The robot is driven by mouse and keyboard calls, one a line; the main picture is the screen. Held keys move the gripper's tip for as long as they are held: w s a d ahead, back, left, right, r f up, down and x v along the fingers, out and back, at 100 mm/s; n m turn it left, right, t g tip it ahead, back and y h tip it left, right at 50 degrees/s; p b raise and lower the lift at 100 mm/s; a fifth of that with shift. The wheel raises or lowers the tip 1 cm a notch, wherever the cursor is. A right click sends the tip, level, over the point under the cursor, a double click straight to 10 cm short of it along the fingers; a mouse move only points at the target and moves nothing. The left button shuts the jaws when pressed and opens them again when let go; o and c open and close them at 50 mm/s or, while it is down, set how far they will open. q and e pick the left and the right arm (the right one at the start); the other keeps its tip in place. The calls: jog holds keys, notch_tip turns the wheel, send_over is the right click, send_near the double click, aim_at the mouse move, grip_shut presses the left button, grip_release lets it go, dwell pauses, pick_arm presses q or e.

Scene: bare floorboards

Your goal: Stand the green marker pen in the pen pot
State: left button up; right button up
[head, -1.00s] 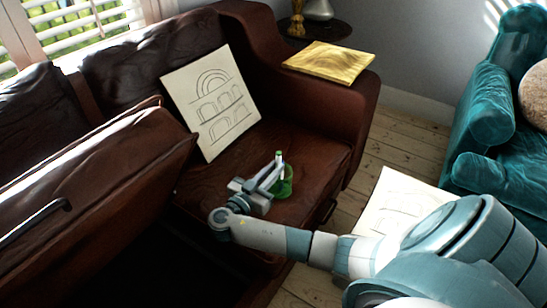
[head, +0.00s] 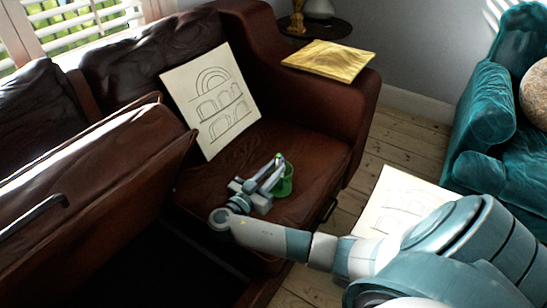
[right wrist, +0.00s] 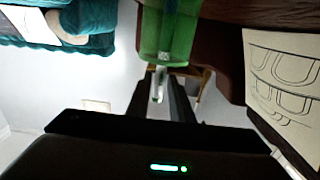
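The green pen pot (head: 285,187) stands on the brown sofa seat, and it also shows in the right wrist view (right wrist: 178,30), upside down at the top. The green marker pen (head: 279,158) has a pale body and a green end. It is upright in the mouth of the pot, with its upper part sticking out, and shows in the right wrist view (right wrist: 159,82). My right gripper (head: 276,166) is at the pot's rim, its fingers on either side of the pen with a small gap visible. The pen's lower end is hidden by the pot and fingers. My left gripper is out of view.
A drawing board (head: 210,100) leans on the sofa back. A yellow wooden board (head: 329,59) lies on the armrest. A raised sofa section (head: 90,205) stands at the left over a dark opening. Another drawing (head: 400,200) lies on the floor near a teal sofa (head: 490,115).

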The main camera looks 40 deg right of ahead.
jog(key=shift+o, duration=1.1)
jog(key=shift+a, duration=0.1)
